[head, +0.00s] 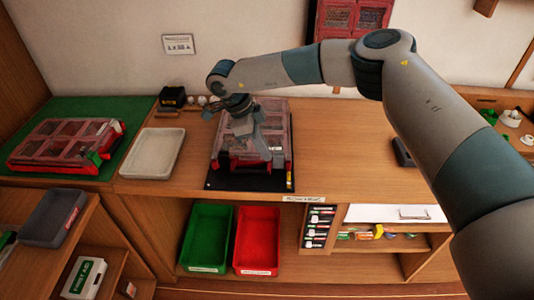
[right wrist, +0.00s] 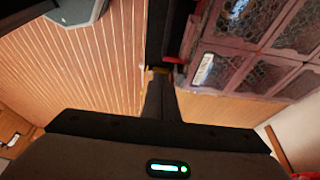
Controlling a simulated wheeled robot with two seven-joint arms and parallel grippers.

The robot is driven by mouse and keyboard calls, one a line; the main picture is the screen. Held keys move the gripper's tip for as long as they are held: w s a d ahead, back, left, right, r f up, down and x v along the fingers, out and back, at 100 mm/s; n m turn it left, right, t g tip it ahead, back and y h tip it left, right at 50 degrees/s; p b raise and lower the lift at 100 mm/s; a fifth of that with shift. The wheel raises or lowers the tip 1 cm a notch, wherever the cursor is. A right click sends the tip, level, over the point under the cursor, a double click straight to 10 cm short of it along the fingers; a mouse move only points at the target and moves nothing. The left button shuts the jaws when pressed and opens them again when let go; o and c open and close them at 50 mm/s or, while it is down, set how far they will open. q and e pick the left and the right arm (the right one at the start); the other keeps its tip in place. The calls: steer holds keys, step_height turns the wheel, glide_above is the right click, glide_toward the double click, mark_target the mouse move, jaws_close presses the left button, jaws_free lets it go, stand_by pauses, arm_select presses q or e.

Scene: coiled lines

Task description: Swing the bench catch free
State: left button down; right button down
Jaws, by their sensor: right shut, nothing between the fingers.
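The bench case (head: 281,125), a red organiser with a clear compartmented lid, lies on a black mat (head: 240,184) in the middle of the bench. Its lid (right wrist: 262,60) fills the upper right of the right wrist view. Dark and red fittings sit along its front edge; I cannot tell which is the catch or how it stands. My right gripper (head: 258,146) is over the case in the head view and hides part of it. Its fingers (right wrist: 161,74) are shut and empty, close beside the case's edge in the wrist view; contact is unclear. My left gripper is out of view.
A similar red case (head: 65,142) lies on a green mat (head: 100,108) at the left. An empty pale tray (head: 152,153) is left of the bench case. Green (head: 206,238) and red bins (head: 257,240) stand below. Bench right of the case is mostly clear.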

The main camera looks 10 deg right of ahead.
mark_target(289, 180)
steer(key=shift+w+d, duration=0.1)
steer(key=shift+d, duration=0.05)
steer(key=shift+w+d, duration=0.15)
steer(key=shift+d, duration=0.1)
stand_by(0.4)
steer(key=shift+d+f+p, duration=0.2)
steer(key=shift+f+p, duration=0.25)
steer(key=shift+p, duration=0.1)
steer(key=p+x, duration=0.3)
steer(key=x, duration=0.4)
steer(key=shift+d+f+p, duration=0.15)
steer(key=shift+f+p, duration=0.2)
steer(key=shift+p, duration=0.05)
steer(key=shift+d+f, duration=0.15)
steer(key=shift+f, duration=0.4)
